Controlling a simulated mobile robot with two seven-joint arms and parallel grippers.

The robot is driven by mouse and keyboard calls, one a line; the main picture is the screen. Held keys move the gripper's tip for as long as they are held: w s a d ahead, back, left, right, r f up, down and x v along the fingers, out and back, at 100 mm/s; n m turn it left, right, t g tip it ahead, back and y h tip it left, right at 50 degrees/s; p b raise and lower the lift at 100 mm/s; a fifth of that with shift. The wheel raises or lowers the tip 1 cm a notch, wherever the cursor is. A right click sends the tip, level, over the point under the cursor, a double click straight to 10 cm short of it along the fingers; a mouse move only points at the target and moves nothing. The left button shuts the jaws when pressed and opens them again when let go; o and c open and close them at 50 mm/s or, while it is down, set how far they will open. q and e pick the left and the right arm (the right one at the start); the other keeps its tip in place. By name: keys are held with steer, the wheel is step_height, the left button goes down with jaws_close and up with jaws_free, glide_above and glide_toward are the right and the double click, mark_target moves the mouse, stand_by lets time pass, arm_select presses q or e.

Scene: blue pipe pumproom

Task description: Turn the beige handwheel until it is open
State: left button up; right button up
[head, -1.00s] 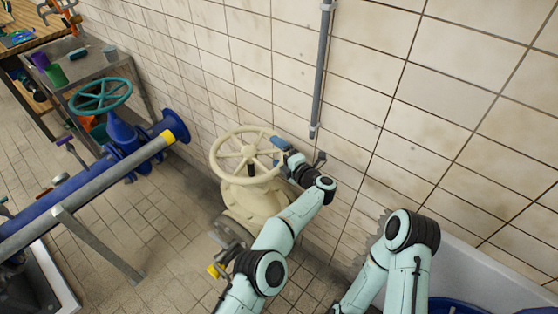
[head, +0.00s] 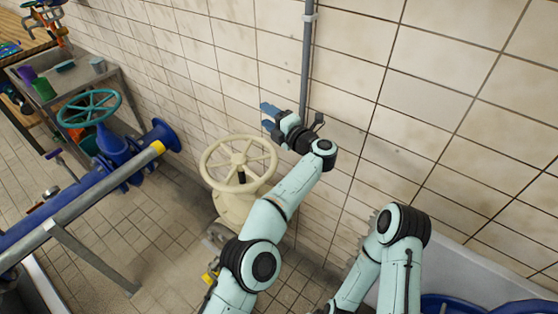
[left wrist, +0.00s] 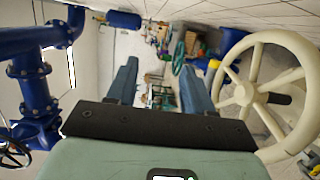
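The beige handwheel (head: 237,159) sits on a beige valve body (head: 234,206) near the tiled wall, in the middle of the head view. My left gripper (head: 267,115) is above and to the right of the wheel rim, close to the wall, and apart from the wheel. In the left wrist view the wheel (left wrist: 243,93) stands to the right of the gripper (left wrist: 160,72). Its two blue fingers are spread with nothing between them. My right arm shows at the lower right of the head view, but its gripper is out of view.
A vertical grey pipe (head: 306,60) runs down the wall just behind my left gripper. A teal handwheel (head: 90,107) on a blue pipe (head: 70,201) stands to the left. A grey cart (head: 75,81) is at the far left.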

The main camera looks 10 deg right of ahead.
arm_select(q)
steer(key=shift+w+a+f+h, duration=0.15)
steer(key=shift+a+f+h, duration=0.05)
steer(key=shift+a+h, duration=0.25)
steer(key=c, duration=1)
steer(key=w+m+t+h, duration=0.2)
steer(key=w+h, duration=0.3)
steer(key=w, duration=0.1)
steer(key=shift+a+r+h, duration=0.25)
steer(key=shift+a+h, duration=0.1)
steer(key=g+h, duration=0.6)
steer(key=h, duration=0.3)
glide_above(239, 161)
step_height(239, 161, down, 9)
steer(key=s+a+f+n+g+h, duration=0.1)
steer(key=s+a+f+g, duration=0.15)
steer(key=s, duration=0.35)
steer(key=s+a+f+n+g+h, duration=0.1)
steer(key=s+a+f+g+h, duration=0.15)
steer(key=s, duration=0.25)
steer(key=x, duration=0.9)
steer(key=shift+f+y+p, duration=0.45)
steer(key=shift+f, duration=0.1)
arm_select(e)
steer(key=shift+w+a+r, duration=0.15)
steer(key=shift+w+r, duration=0.6)
